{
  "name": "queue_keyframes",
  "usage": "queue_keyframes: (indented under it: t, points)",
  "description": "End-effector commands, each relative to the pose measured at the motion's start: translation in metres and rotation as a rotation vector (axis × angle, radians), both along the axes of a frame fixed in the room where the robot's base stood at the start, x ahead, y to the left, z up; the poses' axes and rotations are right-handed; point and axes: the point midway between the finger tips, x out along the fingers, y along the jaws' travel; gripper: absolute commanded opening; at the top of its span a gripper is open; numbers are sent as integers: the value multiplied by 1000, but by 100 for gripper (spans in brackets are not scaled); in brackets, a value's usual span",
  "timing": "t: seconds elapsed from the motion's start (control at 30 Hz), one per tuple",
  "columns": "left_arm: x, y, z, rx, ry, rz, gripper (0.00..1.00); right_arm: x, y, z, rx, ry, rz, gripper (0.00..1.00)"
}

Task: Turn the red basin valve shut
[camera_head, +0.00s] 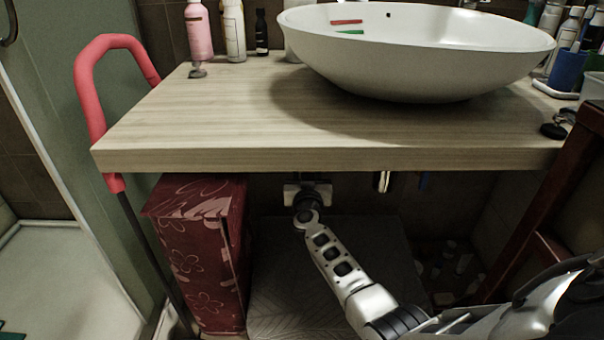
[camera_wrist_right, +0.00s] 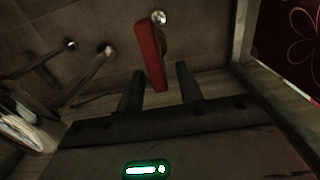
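The red valve handle (camera_wrist_right: 151,55) shows in the right wrist view as an upright, slightly tilted red lever, with a round metal fitting (camera_wrist_right: 159,17) at its top. My right gripper (camera_wrist_right: 160,70) is open, with its two dark fingers apart. The lever's lower end lies in line with the gap between the fingertips; I cannot tell whether either finger touches it. In the head view my right arm reaches under the counter, and the gripper body (camera_head: 308,192) shows just below the counter edge. The valve is hidden there. My left gripper is not in view.
A wooden counter (camera_head: 200,110) with a white basin (camera_head: 420,60) overhangs my right arm. A dark red patterned box (camera_head: 200,260) stands close to its left. Pipes (camera_wrist_right: 90,68) run left of the valve in the wrist view. A red-handled bar (camera_head: 88,85) stands at far left.

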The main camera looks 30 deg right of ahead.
Motion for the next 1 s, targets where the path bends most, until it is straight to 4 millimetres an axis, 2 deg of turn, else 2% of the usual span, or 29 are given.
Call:
queue_keyframes:
  t: [0.3, 0.33, 0.4, 0.47, 0.77, 1.0]
  points:
    - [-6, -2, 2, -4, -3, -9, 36, 1, -2, 0, 0, 0, 0, 36]
    - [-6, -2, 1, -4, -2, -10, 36, 1, -2, 0, 0, 0, 0, 34]
    - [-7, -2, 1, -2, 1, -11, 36, 1, -2, 0, 0, 0, 0, 14]
    - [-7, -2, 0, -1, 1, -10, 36, 1, -2, 0, 0, 0, 0, 0]
    - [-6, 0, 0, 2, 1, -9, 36, 1, -2, 0, 12, -7, 0, 0]
    - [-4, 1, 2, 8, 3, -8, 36, -1, -4, 0, 97, -57, 1, 0]
